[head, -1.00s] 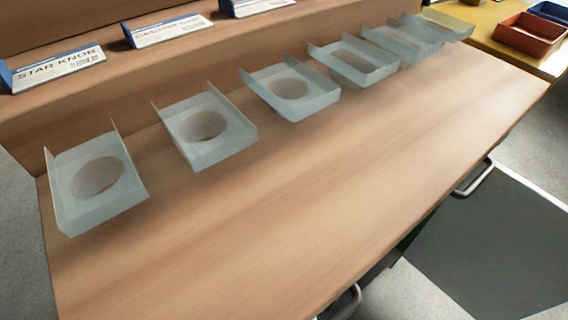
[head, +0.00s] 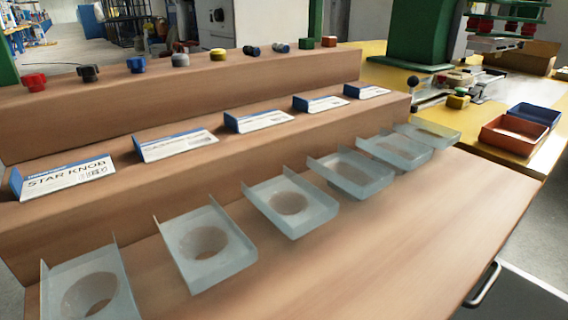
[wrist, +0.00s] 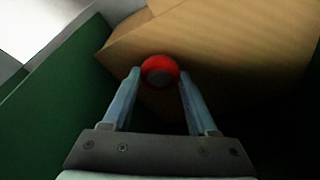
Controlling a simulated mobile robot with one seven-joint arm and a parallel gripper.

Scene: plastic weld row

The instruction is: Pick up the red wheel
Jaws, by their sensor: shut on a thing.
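The red wheel (wrist: 160,66), round with a grey centre, shows in the wrist view between the fingertips of my gripper (wrist: 159,85). My gripper is shut on it, with one blue-grey finger on each side. Below and beyond it are a tan, wood-like surface and dark green sides, partly in shadow. My gripper and the held wheel are not in the head view.
The head view shows a wooden bench (head: 390,255) with a row of clear trays (head: 290,204) with round holes. Labelled cards (head: 62,176) stand on a step behind, and small parts (head: 137,64) on the top step. Red (head: 512,136) and blue (head: 537,114) bins sit on a yellow table (head: 460,125).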

